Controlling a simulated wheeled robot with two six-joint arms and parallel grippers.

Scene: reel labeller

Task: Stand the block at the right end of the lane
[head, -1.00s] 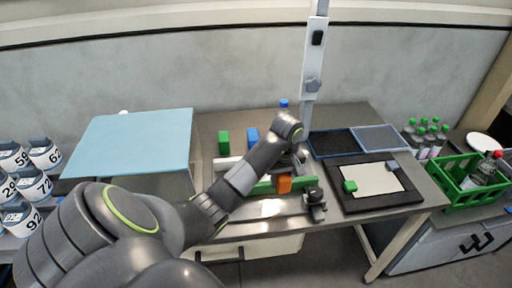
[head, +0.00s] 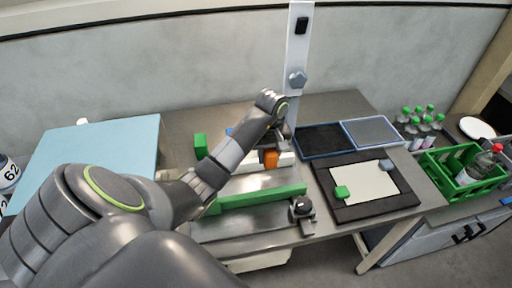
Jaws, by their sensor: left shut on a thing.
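My left gripper (head: 283,138) reaches over the table from the left and is shut on an orange block (head: 270,159); its fingers are partly hidden by the arm. The block appears in front of a white bar (head: 287,160) and behind a long green bar (head: 262,197). I cannot tell whether it touches the surface below. A dark knob on a metal clamp (head: 302,208) sits at the right end of the green bar. The left part of the bars is hidden behind my arm. My right gripper is not in view.
A green block (head: 201,146) stands behind the arm, and a blue block (head: 229,131) is mostly hidden. Right are dark and grey trays (head: 325,139), a black board (head: 375,210) with a cream sheet and a green crate (head: 465,184). A pale blue panel (head: 90,150) lies left.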

